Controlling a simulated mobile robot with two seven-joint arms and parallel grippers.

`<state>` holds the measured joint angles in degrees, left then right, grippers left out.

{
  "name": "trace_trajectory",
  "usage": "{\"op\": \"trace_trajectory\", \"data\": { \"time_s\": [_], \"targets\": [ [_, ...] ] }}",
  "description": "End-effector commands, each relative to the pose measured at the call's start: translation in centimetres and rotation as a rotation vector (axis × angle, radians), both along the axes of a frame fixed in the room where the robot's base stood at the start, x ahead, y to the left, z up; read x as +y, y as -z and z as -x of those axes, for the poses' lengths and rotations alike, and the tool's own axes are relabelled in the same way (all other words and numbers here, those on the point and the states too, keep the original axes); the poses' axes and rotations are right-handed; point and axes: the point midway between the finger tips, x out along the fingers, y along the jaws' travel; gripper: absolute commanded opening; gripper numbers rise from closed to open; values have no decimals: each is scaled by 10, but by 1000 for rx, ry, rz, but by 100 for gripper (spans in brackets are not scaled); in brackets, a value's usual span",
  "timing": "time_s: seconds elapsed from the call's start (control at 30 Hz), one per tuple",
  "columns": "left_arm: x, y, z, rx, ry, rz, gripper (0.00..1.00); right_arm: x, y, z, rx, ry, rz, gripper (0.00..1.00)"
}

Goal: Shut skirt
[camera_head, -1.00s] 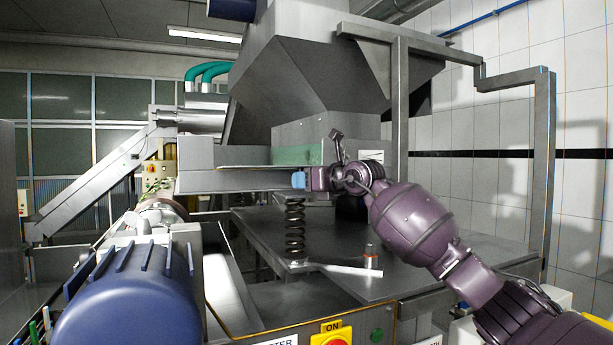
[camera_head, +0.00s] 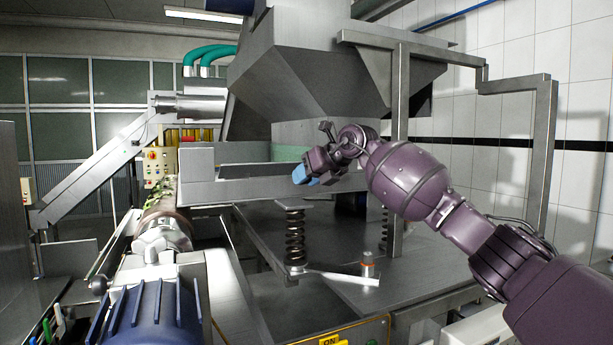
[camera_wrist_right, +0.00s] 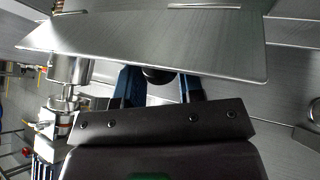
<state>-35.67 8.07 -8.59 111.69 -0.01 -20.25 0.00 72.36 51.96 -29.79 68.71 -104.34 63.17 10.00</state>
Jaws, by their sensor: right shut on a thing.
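The skirt seems to be the long grey metal panel (camera_head: 245,188) along the front of the steel machine, below its hopper; its exact outline is hard to tell. In the right wrist view a broad brushed-metal plate (camera_wrist_right: 150,45) lies across the top, just beyond the fingers. My right gripper (camera_head: 308,174) is at the panel's right end, tilted down to the left. In the right wrist view its blue fingers (camera_wrist_right: 160,88) are on both sides of a dark round knob (camera_wrist_right: 157,75) below the plate, and it is shut on this knob. My left gripper is not in view.
A coil spring (camera_head: 295,238) stands on the steel table (camera_head: 345,240) below the panel. A bent steel frame (camera_head: 543,180) rises at the right. A blue motor (camera_head: 150,318) and a roller (camera_head: 163,215) are at the left. The table's middle is mostly clear.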

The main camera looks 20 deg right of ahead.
Motion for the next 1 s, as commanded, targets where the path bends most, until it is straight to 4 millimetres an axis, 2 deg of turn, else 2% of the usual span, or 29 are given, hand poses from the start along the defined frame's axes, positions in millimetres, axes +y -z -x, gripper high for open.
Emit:
{"op": "trace_trajectory", "data": {
  "time_s": [0.47, 0.5, 0.6, 0.63, 1.0],
  "targets": [
    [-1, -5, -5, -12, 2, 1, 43, 0, -2, 0, 15, 0, 0, 0],
    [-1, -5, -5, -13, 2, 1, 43, 0, -2, 0, 15, 0, 0, 38],
    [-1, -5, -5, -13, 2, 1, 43, 0, -2, 0, 15, 0, 0, 53],
    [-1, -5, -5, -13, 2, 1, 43, 0, -2, 0, 15, 0, 0, 57],
    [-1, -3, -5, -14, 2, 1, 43, -3, -4, 4, 13, 1, 0, 57]
  ]
}}
